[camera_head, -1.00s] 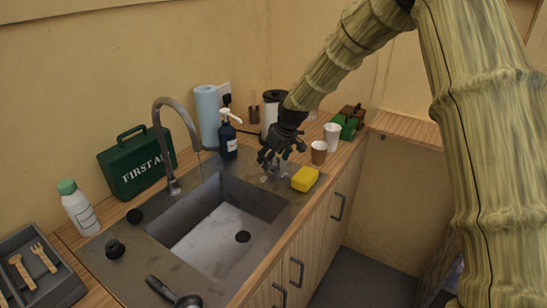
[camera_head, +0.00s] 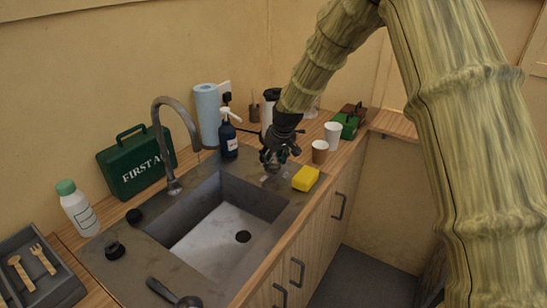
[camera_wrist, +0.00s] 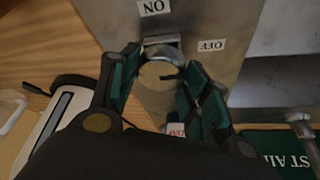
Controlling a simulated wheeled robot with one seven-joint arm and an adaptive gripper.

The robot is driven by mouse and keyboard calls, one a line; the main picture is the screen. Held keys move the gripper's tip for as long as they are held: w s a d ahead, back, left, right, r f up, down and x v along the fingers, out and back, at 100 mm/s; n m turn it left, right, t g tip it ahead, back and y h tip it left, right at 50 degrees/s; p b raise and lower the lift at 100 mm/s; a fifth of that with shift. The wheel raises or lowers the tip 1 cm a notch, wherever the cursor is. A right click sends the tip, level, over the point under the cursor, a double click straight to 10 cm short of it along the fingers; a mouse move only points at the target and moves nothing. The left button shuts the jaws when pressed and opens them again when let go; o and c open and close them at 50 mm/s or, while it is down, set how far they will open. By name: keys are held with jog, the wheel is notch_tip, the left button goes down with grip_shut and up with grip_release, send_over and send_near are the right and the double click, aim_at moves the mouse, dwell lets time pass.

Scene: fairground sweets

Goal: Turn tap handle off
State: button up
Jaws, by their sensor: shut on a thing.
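The tap handle (camera_wrist: 156,76) is a metal lever with a round, dull tan end, seen between my fingers in the wrist view. It stands on a metal plate with an ON label (camera_wrist: 154,7) above it and an OFF label (camera_wrist: 211,45) to its right. My gripper (camera_wrist: 165,82) is shut on the handle, with its green finger pads on either side. In the head view my gripper (camera_head: 271,168) is low over the counter right of the sink, and it hides the handle there. The curved tap spout (camera_head: 160,128) stands behind the sink (camera_head: 205,240).
A yellow sponge (camera_head: 306,179) lies just right of my gripper. A brown cup (camera_head: 320,152) and a white cup (camera_head: 333,136) stand beyond it. A dark spray bottle (camera_head: 228,138) and blue paper roll (camera_head: 206,112) stand behind. A green first-aid case (camera_head: 136,168) is at left.

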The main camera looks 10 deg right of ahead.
jog(key=shift+w+r+m, duration=0.1)
jog(key=shift+r+m, duration=0.05)
jog(key=shift+m, duration=0.35)
jog(key=o, duration=0.9)
jog(key=shift+o, duration=0.6)
jog(key=a+v, duration=0.1)
jog(key=v, duration=1)
jog(key=shift+s+d+r, duration=0.35)
